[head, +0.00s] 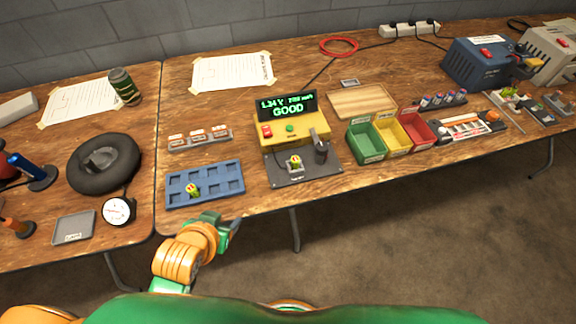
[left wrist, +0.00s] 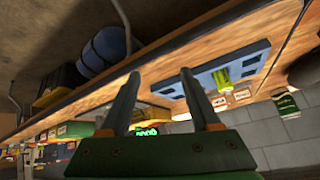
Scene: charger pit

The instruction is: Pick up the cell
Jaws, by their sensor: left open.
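One small yellow-green cell (head: 295,163) sits in the tester's cradle on its dark plate. Another yellow-green cell (head: 192,189) stands in a pocket of the blue tray (head: 233,167); it also shows in the left wrist view (left wrist: 222,80). The yellow tester (head: 308,128) has a lit green display (head: 287,107) with a voltage and "GOOD". My left gripper (head: 233,228) is in front of the table edge, between tray and tester, apart from both cells. In the left wrist view its two fingers (left wrist: 160,78) are spread with nothing between them. My right gripper is not seen.
Green, yellow and red bins (head: 366,143) stand right of the tester. A grey strip with several labelled slots (head: 200,138) lies behind the tray. A black ring-shaped item (head: 104,163) and small grey tray (head: 74,227) are at left. The table's front edge is near my gripper.

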